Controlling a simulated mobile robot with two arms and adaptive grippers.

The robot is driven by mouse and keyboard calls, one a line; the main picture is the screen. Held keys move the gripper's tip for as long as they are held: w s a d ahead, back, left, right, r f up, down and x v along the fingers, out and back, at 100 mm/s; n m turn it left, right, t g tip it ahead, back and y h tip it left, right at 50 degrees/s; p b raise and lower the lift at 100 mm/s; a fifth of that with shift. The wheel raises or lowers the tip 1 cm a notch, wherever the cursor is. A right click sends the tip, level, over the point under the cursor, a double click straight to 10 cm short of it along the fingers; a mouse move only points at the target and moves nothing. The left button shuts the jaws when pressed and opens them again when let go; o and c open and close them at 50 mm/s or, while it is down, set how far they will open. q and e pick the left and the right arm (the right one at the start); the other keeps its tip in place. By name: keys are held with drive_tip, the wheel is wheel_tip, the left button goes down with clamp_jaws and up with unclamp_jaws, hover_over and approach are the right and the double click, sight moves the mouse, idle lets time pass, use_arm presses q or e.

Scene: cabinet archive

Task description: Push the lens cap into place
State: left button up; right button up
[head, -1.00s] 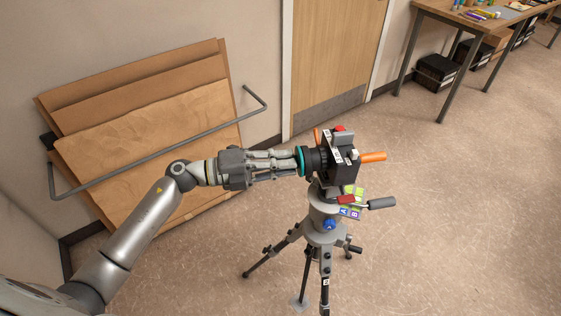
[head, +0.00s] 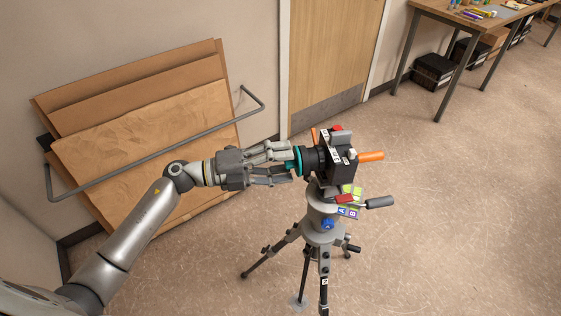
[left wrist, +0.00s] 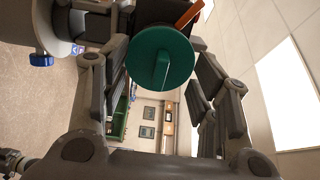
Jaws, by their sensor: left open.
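The teal lens cap (head: 297,161) is at the front of the black lens (head: 312,159) of a camera (head: 337,160) on a tripod. In the left wrist view the cap (left wrist: 177,62) is a round disc with a raised bar across its face. I cannot tell whether it is fully seated. My left gripper (head: 290,164) is open at the cap, with its fingers spread to either side. In the left wrist view the fingers of my left gripper (left wrist: 160,85) stand apart with the cap between and beyond them. My right gripper is out of view.
The tripod (head: 322,235) stands on open floor, with a handle (head: 379,202) to the right. Large boards (head: 145,125) lean behind a metal rail (head: 160,155) at the left wall. A door (head: 333,50) is behind. A table (head: 470,22) stands at the upper right.

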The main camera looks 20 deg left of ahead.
use_arm(q)
drive_tip(key=b+v, duration=0.1)
drive_tip(key=v, duration=0.5)
idle(0.8)
drive_tip(key=v, duration=1.2)
